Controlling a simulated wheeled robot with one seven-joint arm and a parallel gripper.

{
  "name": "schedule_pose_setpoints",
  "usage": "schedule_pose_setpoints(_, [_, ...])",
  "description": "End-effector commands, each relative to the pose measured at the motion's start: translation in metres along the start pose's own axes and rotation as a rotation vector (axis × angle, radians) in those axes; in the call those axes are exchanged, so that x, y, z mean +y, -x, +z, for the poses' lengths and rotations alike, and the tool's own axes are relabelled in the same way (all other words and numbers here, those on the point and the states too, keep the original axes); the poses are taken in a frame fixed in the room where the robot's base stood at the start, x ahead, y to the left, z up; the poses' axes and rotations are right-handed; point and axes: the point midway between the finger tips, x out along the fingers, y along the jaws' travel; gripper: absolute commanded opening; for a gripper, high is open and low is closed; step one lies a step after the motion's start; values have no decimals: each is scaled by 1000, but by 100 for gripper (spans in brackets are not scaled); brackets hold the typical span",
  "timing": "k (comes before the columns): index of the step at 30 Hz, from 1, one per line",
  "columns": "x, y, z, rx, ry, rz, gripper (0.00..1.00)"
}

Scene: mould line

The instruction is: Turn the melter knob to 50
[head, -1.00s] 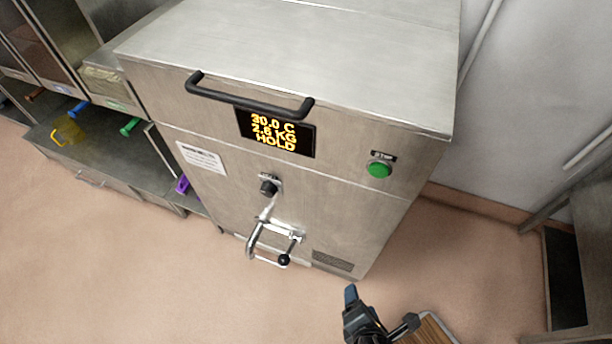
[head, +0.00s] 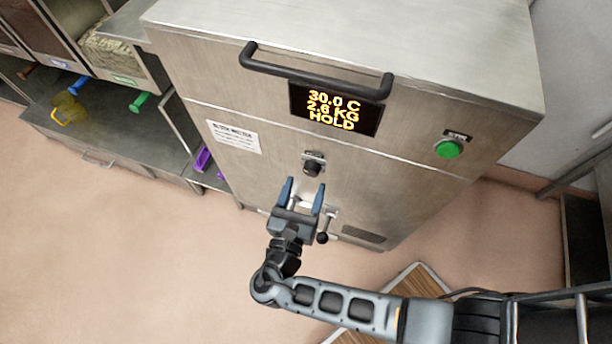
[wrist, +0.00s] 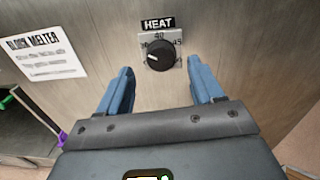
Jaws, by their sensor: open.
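The melter (head: 215,75) is a large steel cabinet with an orange display (head: 335,108) reading 30.0 C, 2.6 KG, HOLD. Its black round knob (head: 312,168) sits on a small plate below the display. In the wrist view the knob (wrist: 160,55) is under a HEAT label (wrist: 158,24), with 40 at the top of its scale and 45 to the right; its white pointer line points left. My gripper (head: 304,184) is open, its blue fingers pointing at the panel just below the knob. In the wrist view the fingers (wrist: 162,88) are spread to either side below the knob, apart from it.
A black bar handle (head: 315,72) runs above the display. A green button (head: 448,149) is at the right. A spout with a lever (head: 323,237) lies partly behind my gripper. A shelf unit (head: 100,125) with coloured-handled scoops stands at the left.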

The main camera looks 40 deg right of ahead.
Motion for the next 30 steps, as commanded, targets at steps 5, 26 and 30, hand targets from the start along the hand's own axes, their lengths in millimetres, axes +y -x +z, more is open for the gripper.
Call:
schedule_pose_setpoints(5, [0, -23, 0, 0, -1, -1, 66])
schedule_pose_setpoints(26, [0, -33, 0, 2, -1, 1, 39])
schedule_pose_setpoints(30, [0, -33, 0, 2, -1, 1, 26])
